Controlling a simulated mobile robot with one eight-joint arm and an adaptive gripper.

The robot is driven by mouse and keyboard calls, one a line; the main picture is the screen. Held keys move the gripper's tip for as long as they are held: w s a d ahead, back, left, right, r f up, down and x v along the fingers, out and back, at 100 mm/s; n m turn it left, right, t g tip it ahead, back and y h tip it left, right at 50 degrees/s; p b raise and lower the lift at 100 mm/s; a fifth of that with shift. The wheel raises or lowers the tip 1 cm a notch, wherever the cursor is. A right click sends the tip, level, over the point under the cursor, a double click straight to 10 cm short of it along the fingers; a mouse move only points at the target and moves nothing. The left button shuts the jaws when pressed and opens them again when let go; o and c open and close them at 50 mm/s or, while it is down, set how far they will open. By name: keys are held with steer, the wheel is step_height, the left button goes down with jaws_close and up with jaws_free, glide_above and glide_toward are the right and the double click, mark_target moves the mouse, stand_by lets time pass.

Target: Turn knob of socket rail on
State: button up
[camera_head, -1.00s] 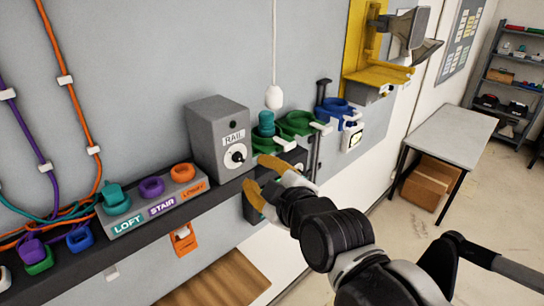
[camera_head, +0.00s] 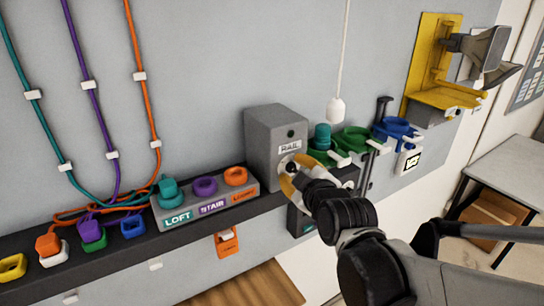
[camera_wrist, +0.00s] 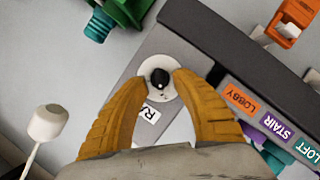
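The RAIL box (camera_head: 273,138) is a grey box standing on the dark wall shelf, with a RAIL label and a small dark green lamp on its front. Its knob (camera_wrist: 160,78) is black with a light mark, on a white round dial. In the wrist view my gripper (camera_wrist: 162,80) has its yellow fingers spread on both sides of the knob. A gap shows between each fingertip and the knob. In the head view my gripper (camera_head: 292,178) is at the front of the box and partly covers the dial.
Left of the box is a block with LOFT, STAIR and LOBBY sockets (camera_head: 207,205). Right of it are teal, green and blue holders (camera_head: 355,138) and a hanging white pull cord (camera_head: 336,108). Several coloured plugs (camera_head: 92,236) sit at the shelf's left end.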

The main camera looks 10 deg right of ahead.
jaws_close()
stand_by(0.4)
steer(key=shift+d+r+m+g+y, duration=0.15)
steer(key=shift+m+g+y, duration=0.2)
steer(key=shift+m, duration=0.65)
steer(key=m+g+y, duration=0.1)
steer(key=m, duration=0.1)
steer(key=shift+d+m+y, duration=0.15)
steer(key=shift+m+y, duration=0.15)
steer(key=shift+y, duration=0.05)
steer(key=m+y+b, duration=0.1)
steer(key=m, duration=0.1)
steer(key=m+y+b, duration=0.2)
steer(key=shift+w+d+f+g, duration=0.15)
steer(key=shift+d+f+g, duration=0.05)
steer(key=shift+g, duration=0.15)
steer(key=m+y+b, duration=0.2)
steer(key=m+b, duration=0.1)
steer(key=shift+d+m+b, duration=0.1)
steer(key=shift+m+b, duration=0.2)
steer(key=shift+b, duration=0.05)
steer(key=shift+y, duration=0.3)
